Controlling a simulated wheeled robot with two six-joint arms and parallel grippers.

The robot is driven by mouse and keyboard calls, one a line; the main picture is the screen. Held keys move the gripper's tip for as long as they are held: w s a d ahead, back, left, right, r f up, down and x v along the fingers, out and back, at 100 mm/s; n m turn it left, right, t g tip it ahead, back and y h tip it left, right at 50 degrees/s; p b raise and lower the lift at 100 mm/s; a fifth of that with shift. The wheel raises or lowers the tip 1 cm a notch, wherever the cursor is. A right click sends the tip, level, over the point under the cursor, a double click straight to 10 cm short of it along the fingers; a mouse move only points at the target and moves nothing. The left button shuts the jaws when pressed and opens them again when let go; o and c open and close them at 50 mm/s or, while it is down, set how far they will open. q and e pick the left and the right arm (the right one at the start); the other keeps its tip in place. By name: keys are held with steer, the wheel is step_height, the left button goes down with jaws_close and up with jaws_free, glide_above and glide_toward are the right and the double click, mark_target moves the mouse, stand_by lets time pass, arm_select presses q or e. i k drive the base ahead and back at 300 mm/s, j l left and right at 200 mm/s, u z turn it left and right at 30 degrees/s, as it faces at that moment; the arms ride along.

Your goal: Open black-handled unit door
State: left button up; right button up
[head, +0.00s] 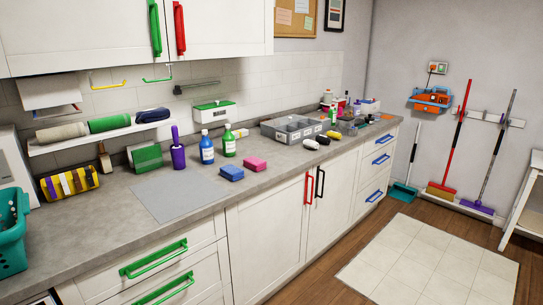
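The black handle (320,183) is a vertical bar on a white lower unit door (328,205), right of the middle in the head view. The door looks shut, flush with the fronts beside it. A red vertical handle (308,188) sits just left of it, on the neighbouring white door (268,226). Neither of my grippers shows in the head view.
Green-handled drawers (153,258) are at the lower left and blue-handled drawers (381,160) right of the black-handled door. The grey worktop (110,205) carries bottles, sponges and a grey divided tray (292,130). A pale mat (430,262) lies on the open floor.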

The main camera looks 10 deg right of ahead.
mark_target(335, 185)
steer(key=i+l+z, duration=0.25)
steer(key=i+z, duration=0.75)
steer(key=i+j+z, duration=0.2)
steer(key=i+z, duration=0.3)
steer(key=i, duration=0.15)
steer(key=i+l+u, duration=0.2)
steer(key=i+u, duration=0.25)
steer(key=i+l+u, duration=0.85)
steer(key=i+l, duration=0.1)
steer(key=l, duration=0.05)
